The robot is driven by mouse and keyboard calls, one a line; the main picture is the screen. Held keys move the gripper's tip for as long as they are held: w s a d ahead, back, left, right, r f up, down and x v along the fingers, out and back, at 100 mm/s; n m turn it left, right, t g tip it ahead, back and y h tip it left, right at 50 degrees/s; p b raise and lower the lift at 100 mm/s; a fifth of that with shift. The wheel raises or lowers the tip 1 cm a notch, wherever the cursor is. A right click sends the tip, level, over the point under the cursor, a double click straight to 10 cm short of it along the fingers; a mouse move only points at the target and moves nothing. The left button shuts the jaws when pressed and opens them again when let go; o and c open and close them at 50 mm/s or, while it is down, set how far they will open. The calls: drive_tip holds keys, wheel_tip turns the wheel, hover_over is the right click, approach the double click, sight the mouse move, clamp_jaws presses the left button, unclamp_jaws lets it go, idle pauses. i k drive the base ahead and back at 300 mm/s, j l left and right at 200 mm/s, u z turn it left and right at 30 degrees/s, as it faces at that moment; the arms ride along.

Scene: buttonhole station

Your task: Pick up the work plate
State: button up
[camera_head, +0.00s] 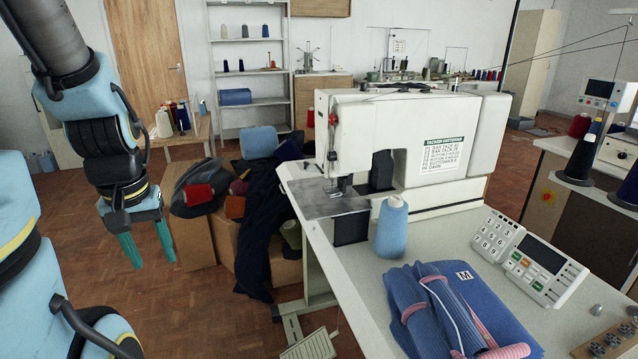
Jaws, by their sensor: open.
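A flat grey metal plate (318,203), which looks like the work plate, lies on the bed of the white sewing machine (345,125) at the left end of the table. It is under the machine's head, beside the needle area, and its far part is partly hidden by the presser parts. My gripper (147,243) hangs at the left with its two teal fingers pointing down, apart and empty. It is well to the left of the plate, over the floor, and touches nothing.
A blue thread cone (392,228) stands just right of the plate. Folded blue garments (450,310) and a keypad with a screen (538,262) are on the table (350,275). Boxes with dark cloth and spools (190,240) stand between my gripper and the table.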

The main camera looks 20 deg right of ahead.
sight(352, 214)
drive_tip(key=i+j+z, duration=0.3)
drive_tip(key=i+j, duration=0.15)
drive_tip(key=j, duration=0.2)
drive_tip(key=i+j+z, duration=0.15)
drive_tip(key=j, duration=0.2)
drive_tip(key=i+j+z, duration=0.15)
drive_tip(key=i+j, duration=0.1)
drive_tip(key=j, duration=0.1)
